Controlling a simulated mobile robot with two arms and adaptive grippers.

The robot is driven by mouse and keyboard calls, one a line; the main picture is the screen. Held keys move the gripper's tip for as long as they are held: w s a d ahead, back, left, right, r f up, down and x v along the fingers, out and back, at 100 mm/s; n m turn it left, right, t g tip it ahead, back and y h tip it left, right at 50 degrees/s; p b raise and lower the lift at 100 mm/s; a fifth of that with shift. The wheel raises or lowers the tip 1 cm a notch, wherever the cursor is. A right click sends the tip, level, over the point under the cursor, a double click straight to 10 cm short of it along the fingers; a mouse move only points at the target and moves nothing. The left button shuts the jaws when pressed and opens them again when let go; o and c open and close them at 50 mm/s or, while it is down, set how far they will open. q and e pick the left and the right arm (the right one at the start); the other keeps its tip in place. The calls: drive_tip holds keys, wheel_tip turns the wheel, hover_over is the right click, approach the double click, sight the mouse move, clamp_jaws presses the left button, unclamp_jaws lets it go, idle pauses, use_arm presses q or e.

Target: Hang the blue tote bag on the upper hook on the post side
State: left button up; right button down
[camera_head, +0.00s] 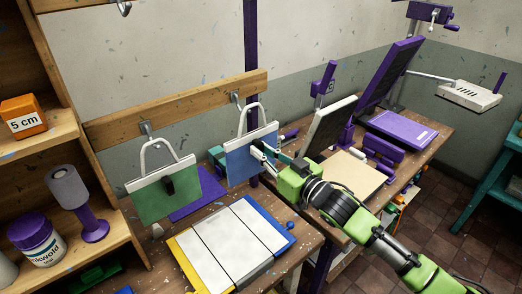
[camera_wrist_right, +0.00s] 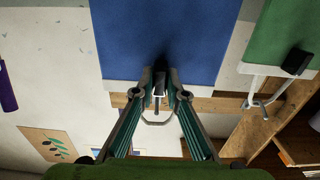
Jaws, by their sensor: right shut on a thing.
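The blue tote bag (camera_head: 238,164) hangs fairly upright in front of the lower wooden rail (camera_head: 190,106), its pale handle loop (camera_head: 243,120) pointing up. My right gripper (camera_head: 266,153) reaches it from the right and is shut at its upper part. In the right wrist view the fingers (camera_wrist_right: 160,86) close at the edge of the blue bag (camera_wrist_right: 160,38), where the handle starts. A hook (camera_head: 235,97) on the lower rail, near the purple post (camera_head: 251,60), is close to the loop; I cannot tell whether they touch. Another hook (camera_head: 123,7) shows at the top. My left gripper is out of view.
A green tote bag (camera_head: 150,203) hangs from the lower rail's left hook (camera_head: 146,128). Below is a bench with a white-panelled board (camera_head: 232,240).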

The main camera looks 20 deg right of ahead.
idle(0.4)
drive_tip(key=shift+r+p+v, duration=0.2)
drive_tip(key=shift+p+v, duration=0.15)
drive_tip(key=shift+v, duration=0.5)
drive_tip(key=shift+r+p+v, duration=0.2)
drive_tip(key=shift+p+v, duration=0.15)
drive_tip(key=shift+v, duration=0.5)
drive_tip(key=shift+r+p+v, duration=0.15)
drive_tip(key=shift+p+v, duration=0.2)
drive_tip(key=shift+v, duration=0.5)
drive_tip(key=shift+f, duration=0.1)
